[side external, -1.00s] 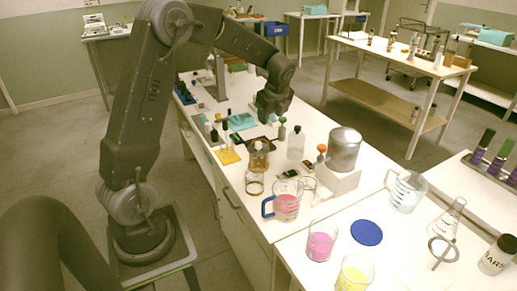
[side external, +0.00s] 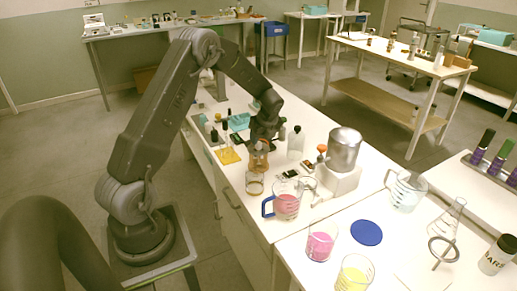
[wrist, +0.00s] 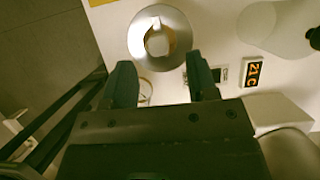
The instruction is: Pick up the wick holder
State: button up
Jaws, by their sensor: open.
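I cannot tell for sure which thing is the wick holder. An amber piece (side external: 260,160) stands on the white bench, behind a small clear glass jar (side external: 254,184). In the wrist view a round, shiny disc (wrist: 139,36) with a pale upright part in its centre lies just beyond my fingertips; it looks like the same piece from above. My gripper (side external: 262,143) points down just above the amber piece and partly hides it. In the wrist view my gripper (wrist: 160,75) is open, with nothing between its fingers.
A pink-filled measuring jug (side external: 286,206) and a metal pot on a white block (side external: 338,184) stand nearby. A small orange-lit display (wrist: 254,73) lies right of my fingers. A clear bottle (side external: 296,142) stands behind. A yellow mat (side external: 228,156) lies to the left.

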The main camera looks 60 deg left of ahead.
aim_at(259, 143)
jog(key=shift+x, duration=1.95)
jog(key=shift+c, duration=0.5)
grip_shut()
